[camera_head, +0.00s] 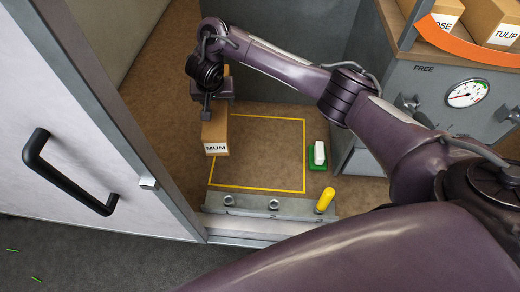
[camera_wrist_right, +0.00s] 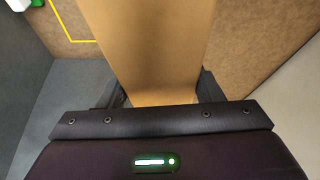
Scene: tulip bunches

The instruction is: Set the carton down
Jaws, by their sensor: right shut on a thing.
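The carton (camera_head: 215,132) is a brown cardboard box with a white label reading MUM on its near end. My right gripper (camera_head: 207,98) is shut on it from the far side, at the left edge of a yellow outlined square (camera_head: 258,118) on the brown floor. The carton also fills the middle of the right wrist view (camera_wrist_right: 150,45), between the fingers of my right gripper (camera_wrist_right: 160,98). I cannot tell whether the carton touches the floor. My left gripper is in neither view.
A white block in a green holder (camera_head: 319,153) stands right of the square. A metal sill with a yellow peg (camera_head: 325,200) runs along the front. A white door with a black handle (camera_head: 70,175) is at left. A grey gauge cabinet (camera_head: 440,95) with cartons above is at right.

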